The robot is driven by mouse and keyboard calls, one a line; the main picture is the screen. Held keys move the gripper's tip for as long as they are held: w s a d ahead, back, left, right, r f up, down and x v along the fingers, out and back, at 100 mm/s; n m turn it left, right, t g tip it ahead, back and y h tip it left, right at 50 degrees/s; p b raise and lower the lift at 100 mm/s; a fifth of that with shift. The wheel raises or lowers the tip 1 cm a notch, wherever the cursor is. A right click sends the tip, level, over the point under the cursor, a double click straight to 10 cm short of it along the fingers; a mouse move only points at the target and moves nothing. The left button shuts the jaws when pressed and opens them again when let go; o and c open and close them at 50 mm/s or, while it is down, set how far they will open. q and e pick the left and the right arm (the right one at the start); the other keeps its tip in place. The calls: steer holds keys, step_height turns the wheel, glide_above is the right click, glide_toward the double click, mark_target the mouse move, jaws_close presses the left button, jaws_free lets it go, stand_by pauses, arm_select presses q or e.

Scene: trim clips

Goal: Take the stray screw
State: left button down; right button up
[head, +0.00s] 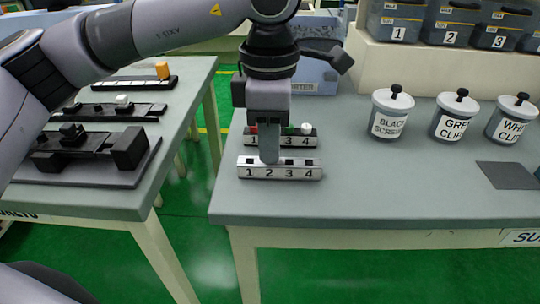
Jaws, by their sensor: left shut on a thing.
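My left gripper (269,157) points straight down over the right table, at the front numbered strip (280,168), near its numbers 1 and 2. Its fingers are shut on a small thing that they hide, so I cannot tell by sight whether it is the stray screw. The front strip is silver with numbers 1 to 4. A second numbered strip (303,141) stands just behind it, with small red, green and white pieces on top, partly hidden by the gripper. I see no loose screw on the open tabletop. My right gripper is out of view.
Lidded jars for black screws (389,124), grey clips (452,126) and white clips (508,130) stand to the right. A dark mat (508,176) lies before them. Numbered bins (395,20) are behind. The left table (110,200) holds black fixtures; a floor gap separates the tables.

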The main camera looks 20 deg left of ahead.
arm_select(q)
steer(key=shift+r+p, duration=1.35)
steer(key=shift+r, duration=0.75)
